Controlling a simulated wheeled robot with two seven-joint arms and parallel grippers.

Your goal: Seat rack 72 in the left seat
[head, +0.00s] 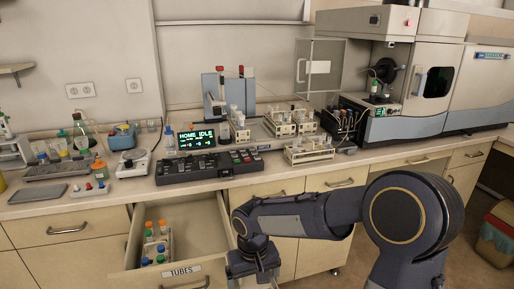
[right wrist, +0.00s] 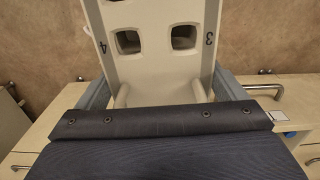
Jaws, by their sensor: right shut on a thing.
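My right gripper (head: 253,266) hangs low in front of the open drawer in the head view. In the right wrist view its two blue-grey fingers close on both sides of a cream rack (right wrist: 155,67) with square openings, marked 4 and 3. No number 72 is readable on it. The held rack is not clearly visible in the head view. On the bench, cream racks of vials (head: 281,125) stand beside the sampler (head: 236,92), and another vial rack (head: 309,151) stands nearer the front edge. I cannot tell which place is the left seat. My left gripper is not in view.
An open drawer labelled TUBES (head: 181,270) holds capped tubes (head: 155,248) at its left. A black control panel reading HOME IDLE (head: 210,166) sits on the bench. The spectrometer (head: 425,80) stands at the right. The front bench strip right of the vial rack is clear.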

